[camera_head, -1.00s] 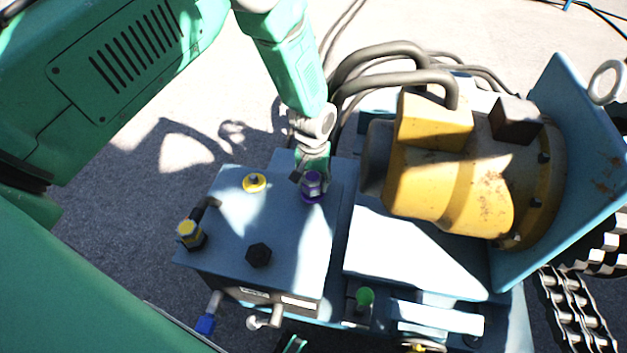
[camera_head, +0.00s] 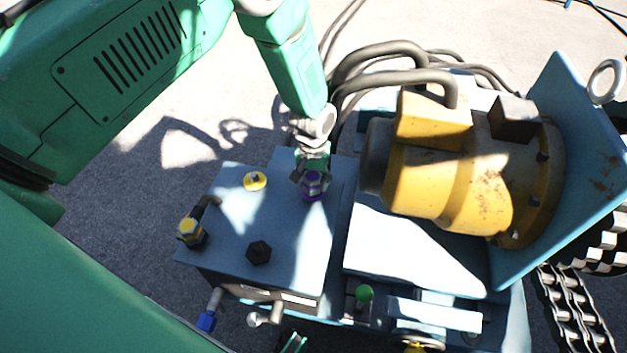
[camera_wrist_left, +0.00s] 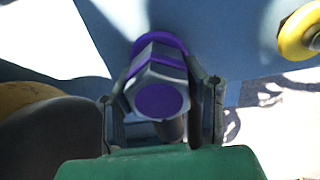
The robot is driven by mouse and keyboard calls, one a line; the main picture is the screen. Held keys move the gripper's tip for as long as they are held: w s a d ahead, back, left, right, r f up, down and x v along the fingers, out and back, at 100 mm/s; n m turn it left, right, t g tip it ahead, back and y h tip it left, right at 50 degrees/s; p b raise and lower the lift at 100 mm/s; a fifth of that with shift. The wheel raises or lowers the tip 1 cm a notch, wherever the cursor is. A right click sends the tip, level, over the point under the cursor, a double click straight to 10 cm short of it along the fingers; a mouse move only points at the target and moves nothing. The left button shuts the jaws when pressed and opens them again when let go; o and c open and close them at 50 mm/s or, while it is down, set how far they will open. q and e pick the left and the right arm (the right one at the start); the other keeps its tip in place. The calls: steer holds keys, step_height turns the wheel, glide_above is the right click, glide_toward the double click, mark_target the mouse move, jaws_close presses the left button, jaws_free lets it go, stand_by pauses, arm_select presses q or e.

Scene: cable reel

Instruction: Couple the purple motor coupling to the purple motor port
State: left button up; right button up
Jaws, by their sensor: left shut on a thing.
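The purple motor coupling (camera_head: 313,183) is a grey hexagonal fitting with purple bands and a purple end face. It stands over the purple port ring (camera_head: 312,198) at the back right of the blue box top. My left gripper (camera_head: 311,177) reaches down from behind and is shut on the coupling. In the left wrist view, the coupling (camera_wrist_left: 158,93) sits between the two fingers (camera_wrist_left: 162,108), and the purple ring (camera_wrist_left: 163,40) shows behind it against the blue surface. I cannot tell whether the coupling is fully seated.
A yellow port (camera_head: 255,181), a yellow-capped elbow fitting (camera_head: 190,232) and a black hex plug (camera_head: 259,252) are on the blue box top (camera_head: 290,265). The large yellow motor (camera_head: 450,180) and thick grey hoses (camera_head: 390,60) stand to the right. A green cap (camera_head: 364,293) is in front.

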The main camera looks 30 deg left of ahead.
arm_select(q)
steer(key=shift+f, duration=0.2)
steer(key=o, duration=1.4)
steer(key=shift+c, duration=0.2)
step_height(320, 180, up, 12)
steer(key=shift+f, duration=0.1)
